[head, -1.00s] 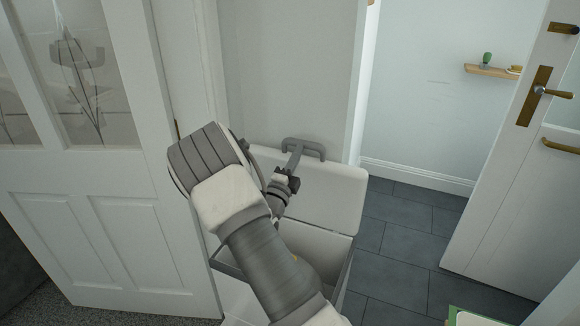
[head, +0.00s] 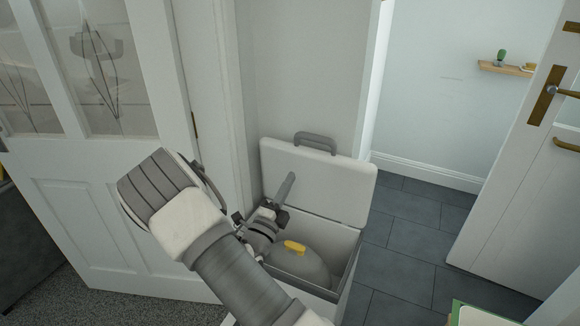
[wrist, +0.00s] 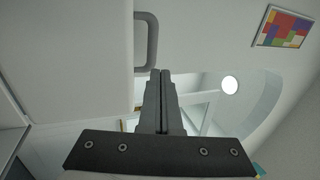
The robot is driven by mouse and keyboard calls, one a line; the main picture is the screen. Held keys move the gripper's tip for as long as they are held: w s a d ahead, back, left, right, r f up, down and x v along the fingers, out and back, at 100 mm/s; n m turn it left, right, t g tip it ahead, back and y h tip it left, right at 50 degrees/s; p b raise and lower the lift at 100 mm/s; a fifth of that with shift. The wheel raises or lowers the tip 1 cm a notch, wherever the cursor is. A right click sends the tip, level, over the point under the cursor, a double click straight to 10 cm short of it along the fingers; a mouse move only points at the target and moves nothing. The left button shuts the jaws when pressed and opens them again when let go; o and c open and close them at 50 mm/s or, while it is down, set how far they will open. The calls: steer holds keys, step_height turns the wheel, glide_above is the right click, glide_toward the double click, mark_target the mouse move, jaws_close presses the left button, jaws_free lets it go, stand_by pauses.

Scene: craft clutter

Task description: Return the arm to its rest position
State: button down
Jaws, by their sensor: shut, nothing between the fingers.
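My gripper (head: 286,183) is up in front of the open lid of a white box in the head view, with its fingers pointing up and away. The fingers are shut with nothing between them; in the wrist view the two dark fingers (wrist: 160,98) lie side by side. The grey handle (head: 315,142) on the lid's top edge is beyond the fingertips and apart from them. My arm reaches in from the bottom and covers the left part of the box.
The white box (head: 318,205) stands open with its lid raised, holding a rounded pale item with a yellow part (head: 294,247). A white panelled door (head: 75,215) is close on the left. Another door (head: 520,170) stands on the right. Tiled floor (head: 408,245) is clear between.

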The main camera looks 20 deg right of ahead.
steer(key=s+d+r+m+g+y+p, duration=0.1)
steer(key=s+d+r+m+g, duration=0.3)
steer(key=s+m, duration=0.4)
steer(key=s+d+r+m+g+y+p, duration=0.1)
steer(key=s+d+r+m+g+p, duration=0.15)
steer(key=s+m+g, duration=0.4)
steer(key=s+d+r+m+g+y+p, duration=0.15)
steer(key=s+r+m+g, duration=0.4)
steer(key=m, duration=0.65)
steer(key=s+a+r+m+t+y+p, duration=0.1)
steer(key=s+a+r+m+t+y, duration=0.2)
steer(key=s+a+r+m+y, duration=0.2)
steer(key=s+a+r+m+t+y+p, duration=0.2)
steer(key=s+a+r+m+y, duration=0.3)
steer(key=a+m, duration=0.5)
steer(key=r+m+t+y, duration=0.1)
steer(key=m+y, duration=0.1)
steer(key=m, duration=0.1)
steer(key=shift+a+p, duration=0.3)
steer(key=shift+a, duration=0.05)
